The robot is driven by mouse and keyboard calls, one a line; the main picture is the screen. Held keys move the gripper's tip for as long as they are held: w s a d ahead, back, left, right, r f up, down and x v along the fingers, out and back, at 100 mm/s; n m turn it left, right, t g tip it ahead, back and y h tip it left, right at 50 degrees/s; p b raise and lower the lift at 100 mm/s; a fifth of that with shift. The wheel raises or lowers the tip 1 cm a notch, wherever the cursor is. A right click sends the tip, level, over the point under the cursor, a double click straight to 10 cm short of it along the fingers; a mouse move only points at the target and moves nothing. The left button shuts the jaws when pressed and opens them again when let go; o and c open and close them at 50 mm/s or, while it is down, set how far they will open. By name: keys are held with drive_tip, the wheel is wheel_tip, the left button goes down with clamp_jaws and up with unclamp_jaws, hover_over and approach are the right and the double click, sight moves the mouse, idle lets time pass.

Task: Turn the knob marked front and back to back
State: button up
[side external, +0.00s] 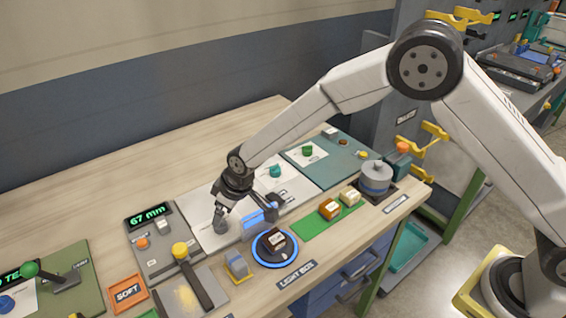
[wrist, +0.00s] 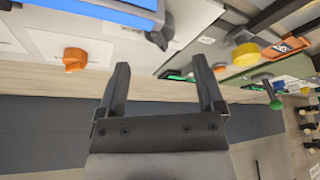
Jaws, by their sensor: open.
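An orange knob (wrist: 75,59) stands on a white panel (wrist: 75,38) at the upper left of the wrist view. Its markings are too small to read, so I cannot tell whether it is the one marked front and back. A teal knob (side external: 275,171) and a green knob (side external: 307,150) sit on pale plates in the side view, their labels also unreadable. My gripper (wrist: 160,65) is open with nothing between its fingers. In the side view my gripper (side external: 224,203) hangs low over the white panel, left of the teal knob, and hides part of that panel.
A yellow-topped lever (side external: 180,250) and a 67 mm display (side external: 148,215) stand left of my gripper. A green mat (side external: 300,230) holds blocks. The back of the table (side external: 130,165) is clear.

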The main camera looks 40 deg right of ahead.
drive_tip(key=shift+x, duration=2.9)
clamp_jaws()
